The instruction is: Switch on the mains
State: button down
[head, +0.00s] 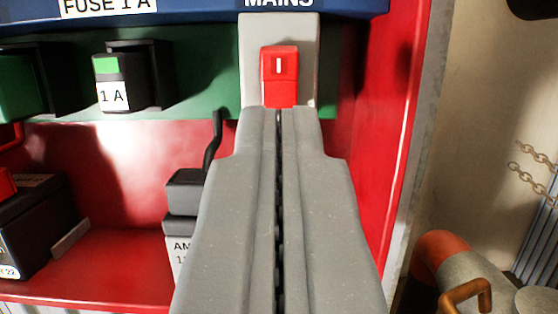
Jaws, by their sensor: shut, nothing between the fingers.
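The mains switch (279,70) is a red rocker with a white bar mark on its upper part. It sits on a pale grey plate (249,45) on the green panel, below the blue strip lettered MAINS (278,4). My gripper (279,112) is shut and empty. Its fingertips are just below the red rocker in the picture and cover the lower edge of the switch. I cannot tell whether they touch it.
Left on the green panel is a black fuse holder (134,80) labelled 1 A, under a FUSE 1 A label (107,6). A dark box with a lever (187,190) stands on the red shelf (110,262). The red cabinet side wall (390,130) is close on the right.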

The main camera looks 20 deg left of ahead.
aim_at(279, 63)
jog(key=x, duration=0.4)
jog(key=shift+f+b, duration=0.1)
jog(key=shift+b, duration=0.2)
jog(key=shift+x, duration=0.8)
